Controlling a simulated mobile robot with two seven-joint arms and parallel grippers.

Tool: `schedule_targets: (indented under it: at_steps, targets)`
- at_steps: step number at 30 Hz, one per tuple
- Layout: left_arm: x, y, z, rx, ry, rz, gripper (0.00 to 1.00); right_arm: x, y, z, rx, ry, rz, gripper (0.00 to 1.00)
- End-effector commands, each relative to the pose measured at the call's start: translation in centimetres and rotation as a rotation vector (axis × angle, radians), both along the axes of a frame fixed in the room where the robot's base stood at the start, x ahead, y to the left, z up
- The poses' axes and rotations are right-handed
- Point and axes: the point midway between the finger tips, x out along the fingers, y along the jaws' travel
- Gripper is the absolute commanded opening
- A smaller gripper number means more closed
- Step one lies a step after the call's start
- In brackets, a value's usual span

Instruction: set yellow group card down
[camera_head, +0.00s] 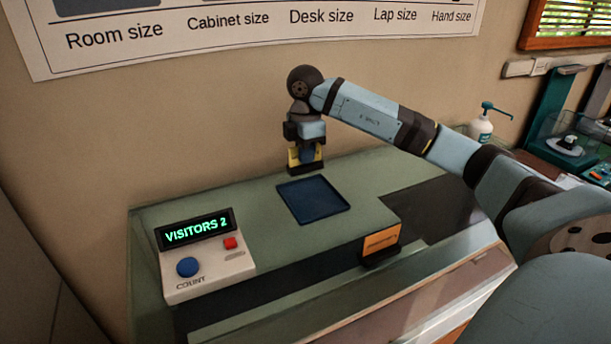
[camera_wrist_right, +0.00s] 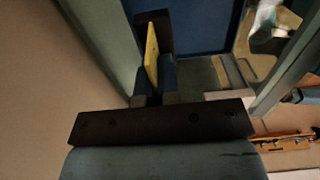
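The yellow group card (camera_head: 293,157) is upright, with a dark base (camera_head: 306,168) at its lower edge. My right gripper (camera_head: 307,153) points down and is shut on it. In the right wrist view the card (camera_wrist_right: 152,50) stands edge-on between the two blue fingers (camera_wrist_right: 154,80). It is just behind the far edge of the blue tray (camera_head: 313,200), over the green counter. I cannot tell whether its base touches the counter. The tray looks empty and also shows in the wrist view (camera_wrist_right: 200,25). My left gripper is not in view.
A counter box (camera_head: 205,262) reading "VISITORS 2" stands at the front left of the green counter (camera_head: 255,225). An orange card (camera_head: 381,241) in a dark stand is at the front right. The wall is close behind. A pump bottle (camera_head: 481,128) stands farther right.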

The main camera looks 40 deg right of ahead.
Motion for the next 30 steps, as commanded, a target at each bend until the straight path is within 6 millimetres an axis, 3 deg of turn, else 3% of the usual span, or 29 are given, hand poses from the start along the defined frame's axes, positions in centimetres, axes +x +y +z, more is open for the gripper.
schedule_targets:
  at_steps: [8,15,27,30]
  targets:
    - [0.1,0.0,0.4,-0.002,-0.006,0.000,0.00,0.0,0.0,-2.3,0.000,0.001,0.000,0.00]
    - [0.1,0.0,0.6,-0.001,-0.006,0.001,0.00,0.0,0.0,-5.7,0.000,0.001,-0.002,0.00]
    - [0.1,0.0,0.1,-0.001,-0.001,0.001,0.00,0.0,0.0,-6.3,0.000,0.000,-0.001,0.00]
    - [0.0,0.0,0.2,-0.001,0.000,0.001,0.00,0.0,0.0,-6.2,0.000,0.000,-0.001,0.26]
